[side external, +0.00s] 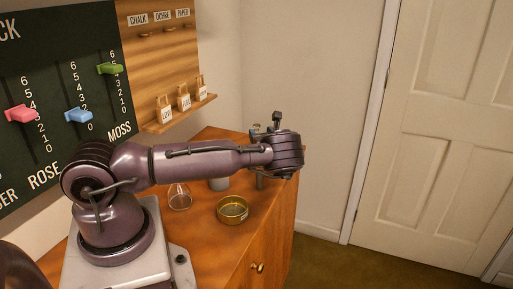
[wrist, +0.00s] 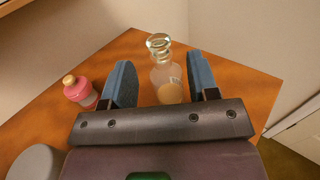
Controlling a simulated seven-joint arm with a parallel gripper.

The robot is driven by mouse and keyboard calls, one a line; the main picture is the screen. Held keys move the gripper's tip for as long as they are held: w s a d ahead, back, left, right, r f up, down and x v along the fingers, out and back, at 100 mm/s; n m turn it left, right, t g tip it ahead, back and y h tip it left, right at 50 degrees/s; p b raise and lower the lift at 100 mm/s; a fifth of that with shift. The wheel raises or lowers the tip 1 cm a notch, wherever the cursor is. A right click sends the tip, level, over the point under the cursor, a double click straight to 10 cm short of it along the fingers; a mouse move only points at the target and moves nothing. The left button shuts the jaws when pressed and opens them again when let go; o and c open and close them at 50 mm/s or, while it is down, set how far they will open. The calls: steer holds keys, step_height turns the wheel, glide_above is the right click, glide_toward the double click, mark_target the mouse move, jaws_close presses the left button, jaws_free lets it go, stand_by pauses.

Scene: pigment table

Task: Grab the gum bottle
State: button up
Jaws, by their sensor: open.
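A clear glass bottle (wrist: 166,78) with a ringed glass top and pale amber contents stands on the wooden cabinet top in the wrist view. It looks like the gum bottle; no label is readable. My gripper (wrist: 160,66) is open, with one blue-grey finger at the left of this bottle and one at the right. I see no contact, and its lower part is hidden by the gripper body. In the side view my arm hides most of that area. A pink bottle (wrist: 78,91) with a tan cap stands just outside the left finger.
A brass dish (side external: 232,210) and a clear glass vessel (side external: 180,197) stand on the cabinet top (side external: 207,240). A grey rounded object (wrist: 36,163) is at the lower left of the wrist view. A wall shelf (side external: 180,114) holds several tagged items. The cabinet edge lies to the right.

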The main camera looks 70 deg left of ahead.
mark_target(257, 130)
steer(key=a, duration=0.5)
steer(key=shift+w+f, duration=0.1)
steer(key=shift+f, duration=0.15)
jaws_close()
